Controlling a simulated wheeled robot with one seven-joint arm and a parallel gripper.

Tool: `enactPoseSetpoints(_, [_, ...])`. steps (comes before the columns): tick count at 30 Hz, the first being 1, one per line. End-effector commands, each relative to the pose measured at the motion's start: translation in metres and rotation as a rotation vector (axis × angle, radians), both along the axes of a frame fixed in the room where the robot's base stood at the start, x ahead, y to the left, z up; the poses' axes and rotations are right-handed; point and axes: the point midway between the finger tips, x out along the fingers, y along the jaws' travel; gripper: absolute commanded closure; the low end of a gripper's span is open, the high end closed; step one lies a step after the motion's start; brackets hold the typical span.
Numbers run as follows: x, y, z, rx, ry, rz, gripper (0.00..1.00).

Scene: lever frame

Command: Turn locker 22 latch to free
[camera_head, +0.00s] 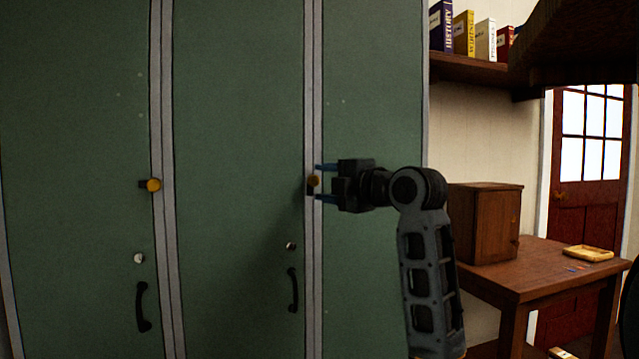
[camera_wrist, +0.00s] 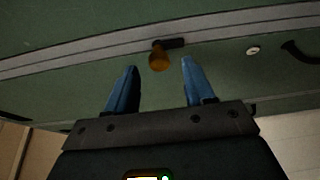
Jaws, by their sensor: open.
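Tall green lockers (camera_head: 240,120) fill the left and middle of the head view; no locker number is readable. A latch with a yellow-orange knob (camera_head: 314,181) sits on the grey strip at the right edge of the middle door. It also shows in the wrist view (camera_wrist: 159,57), with a short dark bar behind it. My gripper (camera_head: 326,183) is open at this latch, its blue fingers above and below the knob in the head view. In the wrist view the knob lies just beyond the fingertips, between their lines. A second latch knob (camera_head: 153,185) sits on the left door.
Black door handles (camera_head: 293,290) and round locks (camera_head: 291,246) lie below the latches. At right are a wooden table (camera_head: 540,268) with a brown box (camera_head: 484,222) and yellow tray (camera_head: 588,253), and a bookshelf (camera_head: 470,69) above.

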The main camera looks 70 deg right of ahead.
Motion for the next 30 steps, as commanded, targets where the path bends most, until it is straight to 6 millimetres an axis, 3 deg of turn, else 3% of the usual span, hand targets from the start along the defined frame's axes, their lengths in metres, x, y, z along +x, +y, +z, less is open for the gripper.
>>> enactPoseSetpoints(6, [-0.032,0.015,0.0,0.0,-0.001,-0.002,0.47])
enactPoseSetpoints(10, [-0.041,0.021,0.0,0.0,0.0,0.0,0.47])
enactPoseSetpoints(30, [-0.044,0.022,0.0,0.002,-0.001,0.0,0.47])
